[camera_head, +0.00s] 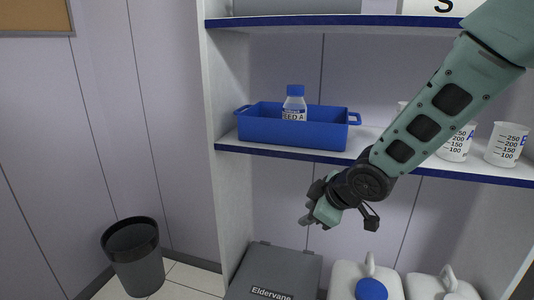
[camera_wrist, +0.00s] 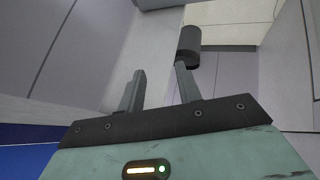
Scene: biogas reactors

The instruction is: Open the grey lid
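The grey lid (camera_head: 275,268) closes a grey box marked "Eldervane" on the floor, at the bottom of the head view. It looks flat and shut; the box's front is cut off by the frame edge. My gripper (camera_head: 309,212) hangs in the air above the lid's back right side, below the shelf, and appears not to touch it. In the wrist view, the two fingers of my gripper (camera_wrist: 159,82) stand apart with nothing between them. I cannot clearly make out the lid in the wrist view.
A blue tray (camera_head: 320,137) with a blue-capped bottle (camera_head: 294,105) stands on the shelf above, with beakers (camera_head: 506,146) to its right. White canisters (camera_head: 340,277) stand right of the grey box. A dark bin (camera_head: 135,262) stands at left; it also shows in the wrist view (camera_wrist: 189,45).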

